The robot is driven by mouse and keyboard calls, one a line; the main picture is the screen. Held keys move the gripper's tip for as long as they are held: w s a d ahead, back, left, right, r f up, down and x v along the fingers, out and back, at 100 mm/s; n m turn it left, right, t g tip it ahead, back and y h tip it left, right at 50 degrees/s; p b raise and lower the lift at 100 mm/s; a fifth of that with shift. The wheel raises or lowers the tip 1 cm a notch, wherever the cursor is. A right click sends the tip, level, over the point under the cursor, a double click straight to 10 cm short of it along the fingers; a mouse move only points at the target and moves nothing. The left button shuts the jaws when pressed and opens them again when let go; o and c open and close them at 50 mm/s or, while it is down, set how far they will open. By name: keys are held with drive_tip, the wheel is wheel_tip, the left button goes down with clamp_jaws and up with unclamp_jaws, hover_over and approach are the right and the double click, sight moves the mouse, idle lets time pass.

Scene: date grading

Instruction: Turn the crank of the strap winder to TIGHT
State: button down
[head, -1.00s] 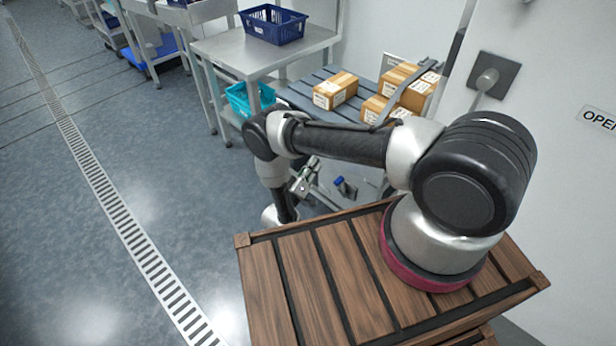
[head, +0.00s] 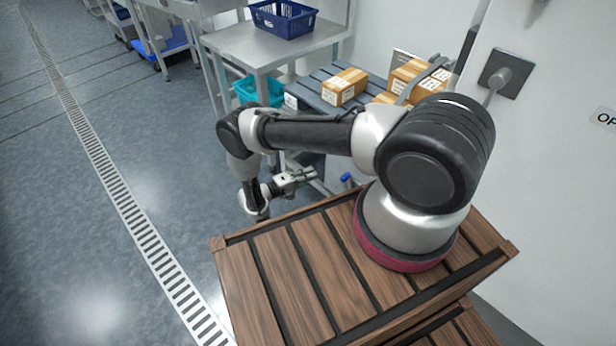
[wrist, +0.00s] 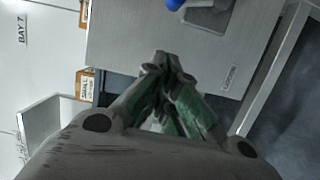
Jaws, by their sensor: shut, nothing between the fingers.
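The blue handle of the crank (head: 346,178) shows just right of my gripper, low beside the strapped-box bench. In the wrist view the blue handle (wrist: 175,4) is cut by the top edge, by a grey plate (wrist: 208,20) on a pale panel (wrist: 130,35). A small label (wrist: 229,78) on the panel is too blurred to read. My gripper (head: 314,172) points right toward the handle, apart from it. In the wrist view its green-padded fingers (wrist: 163,62) meet at the tips with nothing between them. Most of the winder is hidden behind my arm.
Cardboard boxes (head: 345,86) lie on a grey slatted bench (head: 313,91), with a dark strap over the rear ones. A steel table (head: 235,42) holds a blue basket (head: 283,18); a teal basket (head: 258,90) sits below. Floor at left is open.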

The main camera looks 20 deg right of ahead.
drive_tip(key=s+d, duration=0.3)
drive_tip(key=d, duration=0.5)
drive_tip(key=shift+s, duration=0.1)
drive_tip(key=shift+s+r+m, duration=0.1)
drive_tip(key=shift+s+m, duration=0.1)
drive_tip(key=shift+m, duration=0.1)
drive_tip(key=shift+s+d+r+m, duration=0.1)
drive_tip(key=shift+s+r+m, duration=0.15)
drive_tip(key=shift+m, duration=0.15)
